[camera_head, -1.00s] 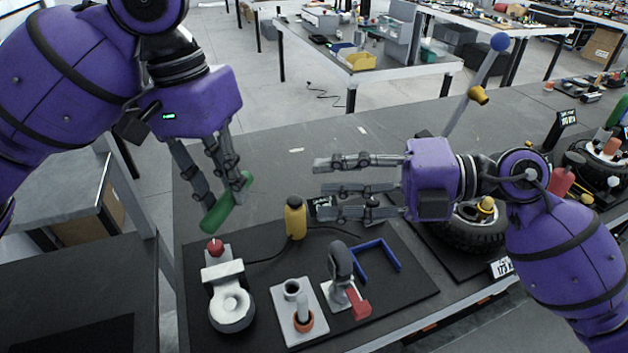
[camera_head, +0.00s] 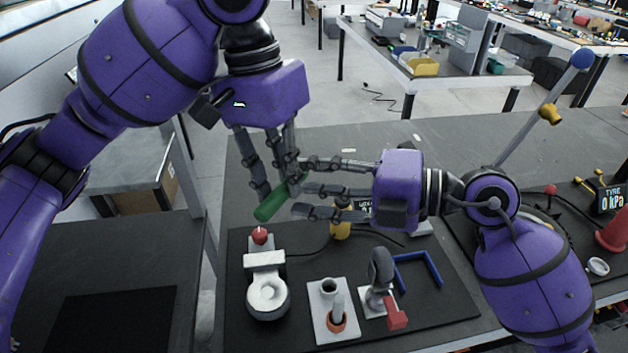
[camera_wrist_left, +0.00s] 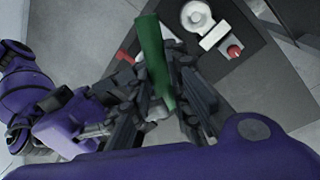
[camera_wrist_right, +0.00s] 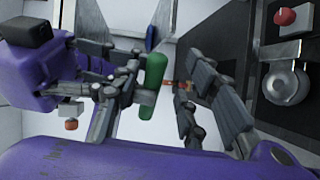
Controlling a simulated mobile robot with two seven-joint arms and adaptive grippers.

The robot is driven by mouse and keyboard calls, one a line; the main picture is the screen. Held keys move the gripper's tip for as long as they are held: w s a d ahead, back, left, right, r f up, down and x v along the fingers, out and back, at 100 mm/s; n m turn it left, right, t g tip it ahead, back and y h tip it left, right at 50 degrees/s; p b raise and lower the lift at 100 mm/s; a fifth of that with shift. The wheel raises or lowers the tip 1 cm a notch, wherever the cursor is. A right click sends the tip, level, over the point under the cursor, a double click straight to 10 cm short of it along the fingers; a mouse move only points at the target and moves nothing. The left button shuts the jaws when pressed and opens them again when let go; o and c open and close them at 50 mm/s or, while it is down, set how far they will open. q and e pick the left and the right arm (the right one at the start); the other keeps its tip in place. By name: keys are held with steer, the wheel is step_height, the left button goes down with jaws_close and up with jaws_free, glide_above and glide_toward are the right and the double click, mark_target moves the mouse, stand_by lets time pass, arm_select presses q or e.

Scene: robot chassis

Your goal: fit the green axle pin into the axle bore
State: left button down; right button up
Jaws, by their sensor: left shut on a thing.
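The green axle pin (camera_head: 271,205) is held tilted above the left part of the bench. My left gripper (camera_head: 280,185) is shut on its upper end; the pin also shows in the left wrist view (camera_wrist_left: 153,55). My right gripper (camera_head: 305,190) reaches in from the right with fingers spread. In the right wrist view the pin (camera_wrist_right: 153,85) lies between its open fingers; contact is unclear. A white fixture with a round hub (camera_head: 268,292) stands on the mat below. I cannot tell which opening is the axle bore.
A red knob (camera_head: 260,235) is behind the white fixture. A light plate with round sockets (camera_head: 322,318), a grey tool with a red part (camera_head: 381,285) and a blue bracket (camera_head: 432,262) are to the right. A yellow bottle (camera_head: 341,228) stands close below my right fingers.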

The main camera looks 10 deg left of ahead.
steer(key=shift+f, duration=0.1)
jaws_close()
arm_select(q)
steer(key=c, duration=1.6)
jaws_free()
steer(key=shift+o, duration=0.2)
steer(key=shift+r, duration=0.1)
